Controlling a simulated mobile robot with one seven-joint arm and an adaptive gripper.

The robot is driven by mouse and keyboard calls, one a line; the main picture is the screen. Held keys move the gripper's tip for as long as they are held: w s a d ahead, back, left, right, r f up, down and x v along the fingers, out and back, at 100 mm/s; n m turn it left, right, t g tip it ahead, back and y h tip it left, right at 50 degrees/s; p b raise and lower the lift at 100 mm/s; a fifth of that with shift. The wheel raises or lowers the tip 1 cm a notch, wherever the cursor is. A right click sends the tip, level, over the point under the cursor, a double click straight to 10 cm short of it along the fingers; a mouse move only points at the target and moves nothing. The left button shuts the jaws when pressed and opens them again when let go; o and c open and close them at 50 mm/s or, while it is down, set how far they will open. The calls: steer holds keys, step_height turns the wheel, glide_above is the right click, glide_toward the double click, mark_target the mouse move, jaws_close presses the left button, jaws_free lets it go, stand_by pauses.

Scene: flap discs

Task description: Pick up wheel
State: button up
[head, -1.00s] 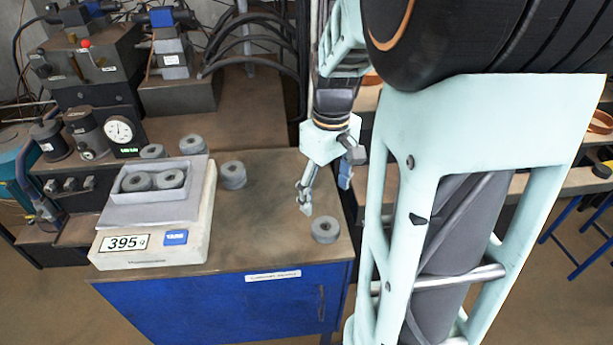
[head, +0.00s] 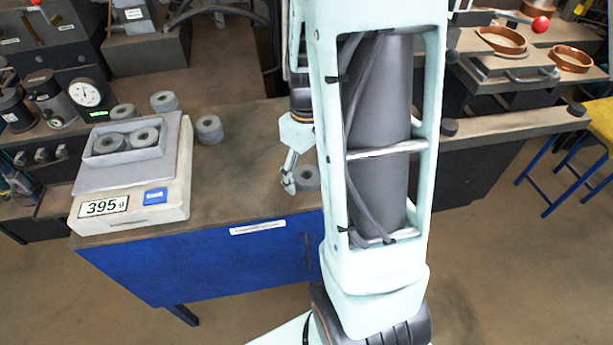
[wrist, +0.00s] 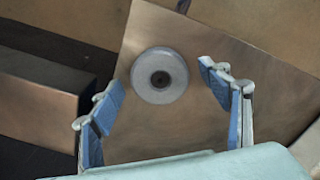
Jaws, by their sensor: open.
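A grey wheel (head: 306,178) with a centre hole lies on the brown bench top, near its right front corner. In the head view my gripper (head: 289,186) is just left of it and partly overlaps it. In the wrist view the same wheel (wrist: 160,76) lies flat, ahead of and between the two blue-padded fingers of my gripper (wrist: 168,105). The fingers are spread wide and hold nothing. I cannot tell the exact height of the fingers above the bench.
A scale (head: 185,199) reading 395 g carries a tray (head: 163,152) with grey wheels in it. More wheels (head: 210,129) stand on the bench behind and beside it. A gauge (head: 84,93) and machinery stand at the back left. The bench middle is clear.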

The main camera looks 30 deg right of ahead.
steer(key=shift+c, duration=0.5)
steer(key=c, duration=1.2)
steer(key=shift+c, duration=0.4)
steer(key=shift+r, duration=0.1)
